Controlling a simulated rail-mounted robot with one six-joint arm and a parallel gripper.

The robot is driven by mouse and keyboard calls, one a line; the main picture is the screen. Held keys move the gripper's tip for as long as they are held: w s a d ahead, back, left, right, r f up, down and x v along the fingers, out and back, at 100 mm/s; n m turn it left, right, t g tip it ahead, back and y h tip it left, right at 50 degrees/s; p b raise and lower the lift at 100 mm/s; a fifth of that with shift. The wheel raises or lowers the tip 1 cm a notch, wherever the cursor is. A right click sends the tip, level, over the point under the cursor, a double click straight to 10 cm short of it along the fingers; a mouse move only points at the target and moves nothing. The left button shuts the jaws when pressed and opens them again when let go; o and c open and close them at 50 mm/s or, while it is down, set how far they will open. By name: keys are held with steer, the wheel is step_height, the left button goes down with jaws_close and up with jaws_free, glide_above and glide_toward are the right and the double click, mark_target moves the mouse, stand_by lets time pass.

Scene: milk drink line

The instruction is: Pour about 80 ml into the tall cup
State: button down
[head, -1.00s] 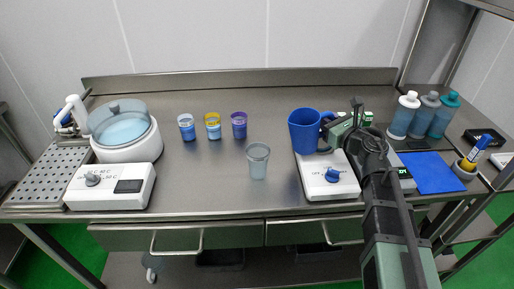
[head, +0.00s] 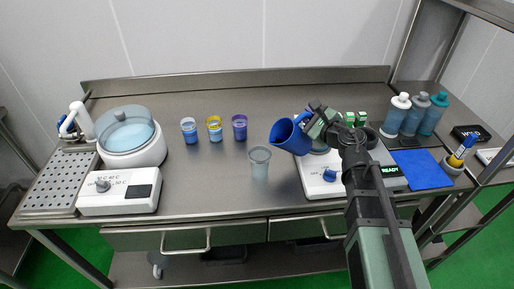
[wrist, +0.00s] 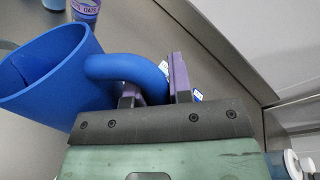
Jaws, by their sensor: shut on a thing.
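A blue pitcher (head: 288,136) is held by its handle in my gripper (head: 322,119), raised off the counter and tilted with its mouth to the left. The pitcher also fills the left of the wrist view (wrist: 50,75), where my gripper (wrist: 155,85) has its fingers on both sides of the handle. The tall cup (head: 260,163), clear grey and upright, stands on the counter just below and left of the pitcher. No stream of liquid is visible. The cup's contents cannot be made out.
A white hot plate with a blue knob (head: 322,185) stands right of the cup. Three small cups, blue (head: 189,131), yellow-rimmed (head: 214,129) and purple (head: 239,127), stand behind left. A lidded round bath (head: 130,140) is at left, bottles (head: 412,115) and a blue mat (head: 422,169) at right.

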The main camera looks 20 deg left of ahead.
mark_target(305, 115)
steer(key=shift+s+a+r+n+p, duration=0.2)
steer(key=shift+r+n+p, duration=0.1)
steer(key=shift+r, duration=0.15)
steer(key=shift+f, duration=0.1)
steer(key=shift+a, duration=0.1)
steer(key=shift+s+a+n, duration=0.25)
steer(key=shift+n, duration=0.45)
steer(key=shift+r+p, duration=0.2)
steer(key=shift+p, duration=0.1)
steer(key=shift+s+a+r+n+h+p, duration=0.2)
steer(key=shift+a+r+n+h+p, duration=0.1)
steer(key=shift+r+p, duration=0.1)
steer(key=shift+s+a+r+n, duration=0.15)
steer(key=shift+s+a+n, duration=0.15)
steer(key=shift+a, duration=0.05)
steer(key=shift+s+a+r+n+p, duration=0.35)
steer(key=shift+r+n+p, duration=0.2)
steer(key=shift+p, duration=0.3)
stand_by(0.5)
